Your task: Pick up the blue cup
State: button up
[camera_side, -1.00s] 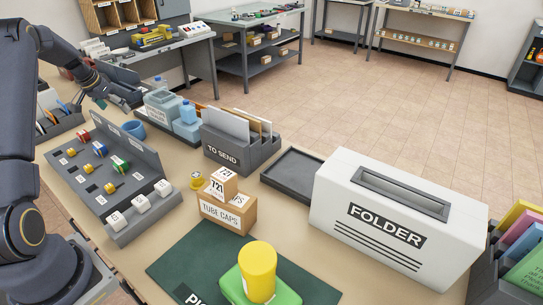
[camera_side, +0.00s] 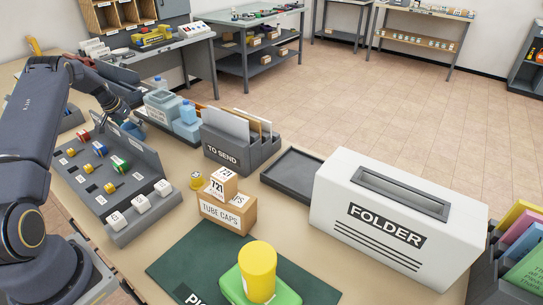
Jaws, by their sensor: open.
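The blue cup (camera_side: 137,131) stands on the table behind the grey panel with the coloured knobs, at the upper left. Only a small part of it shows past my gripper and the panel. My gripper (camera_side: 127,121) points down at the cup, at or just above its rim. The jaws are open. Fingers and cup overlap in this view, so I cannot tell whether they touch or whether a finger is inside the cup.
The knob panel (camera_side: 84,186) stands just in front of the cup. Light-blue containers (camera_side: 163,106) stand close on its right. The TO SEND holder (camera_side: 225,152), TUBE CAPS box (camera_side: 227,213), black tray (camera_side: 290,176) and FOLDER box (camera_side: 390,228) lie farther right.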

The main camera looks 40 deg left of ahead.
jog(key=c, duration=0.8)
jog(key=shift+r, duration=0.1)
